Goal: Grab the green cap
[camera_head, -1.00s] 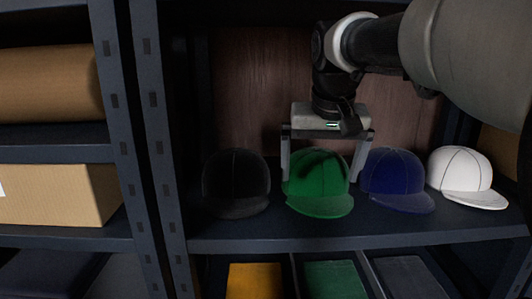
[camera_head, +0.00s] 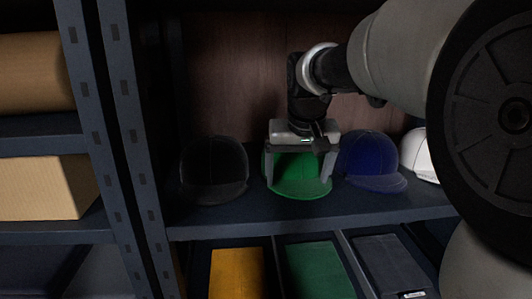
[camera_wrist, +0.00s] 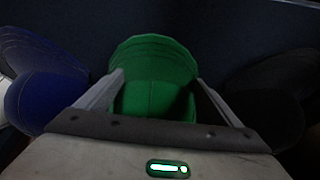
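The green cap (camera_head: 297,186) sits on the shelf between the black cap and the blue cap, its brim toward the front. My gripper (camera_head: 299,182) is above and around it, pointing down, with one finger on each side of the crown. In the wrist view, the green cap (camera_wrist: 153,85) lies between the two spread fingers of my gripper (camera_wrist: 160,88). The fingers are apart; whether they touch the cap's sides is hard to tell. The gripper body hides part of the crown.
A black cap (camera_head: 214,172) stands close on the left, a blue cap (camera_head: 368,160) close on the right, and a white cap (camera_head: 416,152) beyond it, partly hidden by my arm. Shelf uprights (camera_head: 127,130) stand at left. Orange (camera_head: 237,273) and green (camera_head: 316,270) items lie below.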

